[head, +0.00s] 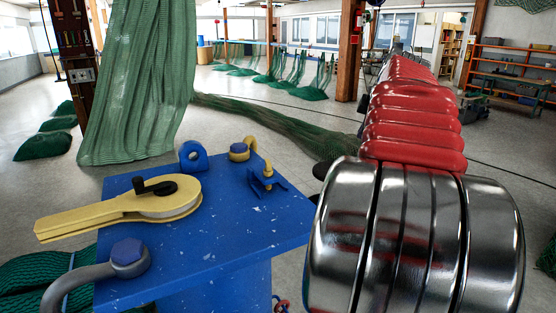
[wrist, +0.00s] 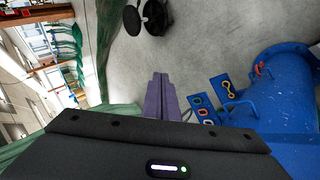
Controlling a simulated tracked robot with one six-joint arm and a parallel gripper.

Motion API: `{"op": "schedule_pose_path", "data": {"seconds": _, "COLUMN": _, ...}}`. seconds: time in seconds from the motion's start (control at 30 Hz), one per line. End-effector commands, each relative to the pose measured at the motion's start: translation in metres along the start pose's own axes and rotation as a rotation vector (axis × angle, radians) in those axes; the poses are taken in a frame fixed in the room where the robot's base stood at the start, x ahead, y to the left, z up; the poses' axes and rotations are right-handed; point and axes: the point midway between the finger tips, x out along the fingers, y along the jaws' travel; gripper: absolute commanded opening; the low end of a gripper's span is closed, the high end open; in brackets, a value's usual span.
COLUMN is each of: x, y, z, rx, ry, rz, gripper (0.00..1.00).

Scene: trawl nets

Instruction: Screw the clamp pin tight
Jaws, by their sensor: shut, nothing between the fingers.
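A blue bench top (head: 225,220) carries several fittings. At its right side stands a small blue bracket with a yellow upright piece (head: 267,172), which may be the clamp with its pin; how tight it is cannot be told. A yellow shackle with a blue pin head (head: 240,150) is at the back edge. My gripper (wrist: 158,78) shows only in the wrist view; its purple fingers are together and empty, pointing over bare floor. It is apart from the blue fittings.
A yellow long-handled reel-like tool (head: 140,203) and a blue lug (head: 193,156) are on the bench. Steel drums (head: 390,240) and red floats (head: 412,120) crowd the right. Green netting (head: 140,80) hangs behind. The wrist view shows a blue cylinder (wrist: 283,100) and plates with coloured rings (wrist: 203,105).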

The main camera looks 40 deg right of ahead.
Motion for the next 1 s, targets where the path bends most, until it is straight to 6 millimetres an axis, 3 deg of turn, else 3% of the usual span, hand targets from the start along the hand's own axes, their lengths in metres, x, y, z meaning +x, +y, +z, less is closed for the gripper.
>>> {"op": "schedule_pose_path", "data": {"seconds": 0.27, "x": -0.030, "y": -0.022, "z": -0.034, "rx": 0.448, "ry": 0.118, "rz": -0.238, "gripper": 0.00}}
{"op": "schedule_pose_path", "data": {"seconds": 0.6, "x": -0.091, "y": -0.061, "z": -0.089, "rx": 0.880, "ry": 0.143, "rz": -0.592, "gripper": 0.00}}
{"op": "schedule_pose_path", "data": {"seconds": 0.8, "x": -0.112, "y": -0.085, "z": -0.099, "rx": 1.065, "ry": 0.061, "rz": -0.752, "gripper": 0.00}}
{"op": "schedule_pose_path", "data": {"seconds": 1.0, "x": -0.113, "y": -0.087, "z": -0.099, "rx": 1.125, "ry": 0.031, "rz": -0.766, "gripper": 0.00}}
